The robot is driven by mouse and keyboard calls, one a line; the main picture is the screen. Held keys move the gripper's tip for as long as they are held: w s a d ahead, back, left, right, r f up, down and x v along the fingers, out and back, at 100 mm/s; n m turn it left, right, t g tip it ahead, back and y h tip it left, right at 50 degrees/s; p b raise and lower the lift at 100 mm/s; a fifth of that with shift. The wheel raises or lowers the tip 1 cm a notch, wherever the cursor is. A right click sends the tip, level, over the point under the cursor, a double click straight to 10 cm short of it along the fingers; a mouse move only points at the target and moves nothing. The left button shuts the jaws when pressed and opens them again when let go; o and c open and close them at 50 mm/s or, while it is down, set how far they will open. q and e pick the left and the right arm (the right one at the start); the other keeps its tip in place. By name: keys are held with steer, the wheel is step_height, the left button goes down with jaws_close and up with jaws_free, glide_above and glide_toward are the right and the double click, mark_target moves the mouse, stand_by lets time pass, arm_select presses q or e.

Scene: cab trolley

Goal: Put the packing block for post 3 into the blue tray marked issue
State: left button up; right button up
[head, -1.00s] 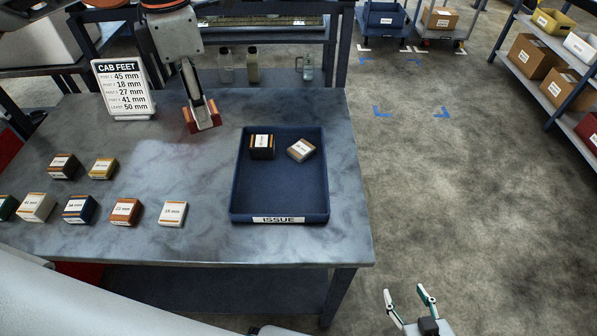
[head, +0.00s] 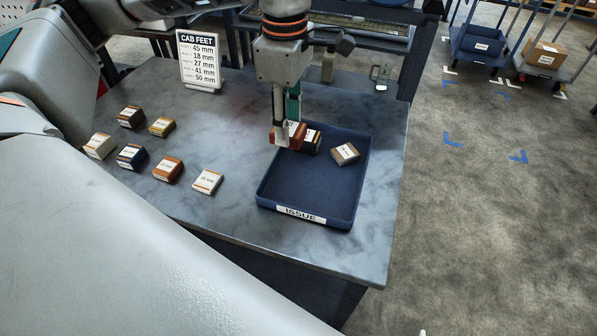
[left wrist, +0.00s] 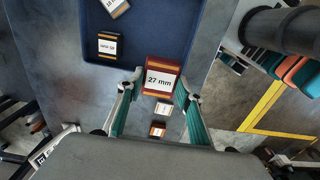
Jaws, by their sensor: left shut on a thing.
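My left gripper (head: 286,138) is shut on a dark red block (head: 297,131). In the left wrist view the held block (left wrist: 162,75) reads 27 mm between the two fingers (left wrist: 160,100). The blue tray (head: 310,190), marked ISSUE, sits on the table; the held block is above its back left edge. A dark block (head: 312,142) and a brown-sided block (head: 345,153) lie in the tray's back part. The sign (head: 199,60) headed CAB FEET lists 27 mm on its third line. Only a pale tip, perhaps of my right gripper (head: 423,332), shows at the bottom edge.
Several other labelled blocks stand on the table to the left, among them a white one (head: 207,181) and an orange one (head: 167,169). The tray's front part is empty. Trolleys (head: 478,45) stand at the back right.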

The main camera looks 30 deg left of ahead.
arm_select(q)
step_height(320, 180, down, 15)
steer(key=shift+r+b, duration=0.1)
steer(key=shift+b, duration=0.3)
steer(key=shift+f, duration=0.2)
steer(key=o, duration=1.1)
step_height(320, 180, up, 12)
steer(key=shift+r+p, duration=0.2)
steer(key=shift+p, duration=0.2)
steer(key=shift+s, duration=0.1)
